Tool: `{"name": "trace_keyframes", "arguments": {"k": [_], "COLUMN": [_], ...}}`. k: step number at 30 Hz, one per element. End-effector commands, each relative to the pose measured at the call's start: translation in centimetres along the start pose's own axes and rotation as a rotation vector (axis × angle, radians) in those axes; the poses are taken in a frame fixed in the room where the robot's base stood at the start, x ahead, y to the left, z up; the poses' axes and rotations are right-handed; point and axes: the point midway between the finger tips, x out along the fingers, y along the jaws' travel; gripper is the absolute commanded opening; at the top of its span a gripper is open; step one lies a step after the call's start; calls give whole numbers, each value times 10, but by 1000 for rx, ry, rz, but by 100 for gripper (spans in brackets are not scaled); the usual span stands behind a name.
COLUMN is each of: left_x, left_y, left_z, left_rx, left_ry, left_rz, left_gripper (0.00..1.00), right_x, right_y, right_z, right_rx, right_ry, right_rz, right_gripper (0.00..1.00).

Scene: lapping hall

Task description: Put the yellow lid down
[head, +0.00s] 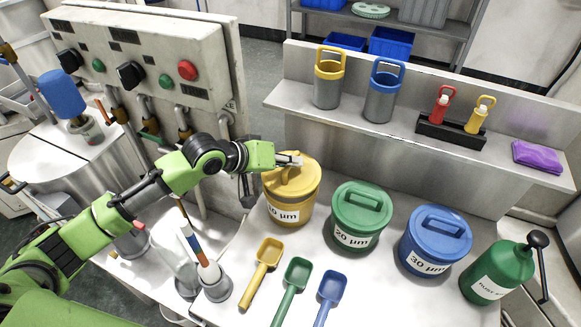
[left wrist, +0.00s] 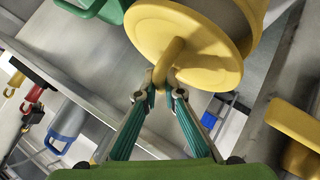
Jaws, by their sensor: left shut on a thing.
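The yellow lid (head: 299,183) is at the top of the yellow tub (head: 289,214) marked 10 µm, at the left of the row of tubs. My left gripper (head: 291,160) is shut on the lid's handle. In the left wrist view its two fingertips (left wrist: 163,91) pinch the handle of the yellow lid (left wrist: 205,48), with the tub's yellow wall (left wrist: 252,12) just behind the disc. My right gripper is not in view.
A green tub (head: 357,232) and a blue tub (head: 429,255) stand to the right, both lidded. Yellow (head: 262,270), green (head: 291,288) and blue scoops (head: 326,298) lie in front. A control box (head: 150,55) rises behind my left arm. A green can (head: 497,272) stands at the right.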

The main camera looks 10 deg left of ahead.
Motion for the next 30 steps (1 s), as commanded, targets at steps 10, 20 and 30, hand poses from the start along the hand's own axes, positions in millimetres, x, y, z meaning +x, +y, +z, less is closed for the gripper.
{"name": "trace_keyframes", "arguments": {"k": [10,20,30], "left_x": [23,25,23], "left_y": [-23,-25,-25], "left_z": [15,17,17], "left_rx": [0,1,1], "left_ry": [0,1,1], "left_rz": [-1,0,0], "left_gripper": [0,25,25], "right_x": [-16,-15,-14], "right_y": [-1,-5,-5], "right_z": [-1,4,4], "right_rx": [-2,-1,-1], "right_ry": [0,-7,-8], "right_rz": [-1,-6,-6], "right_gripper": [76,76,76]}}
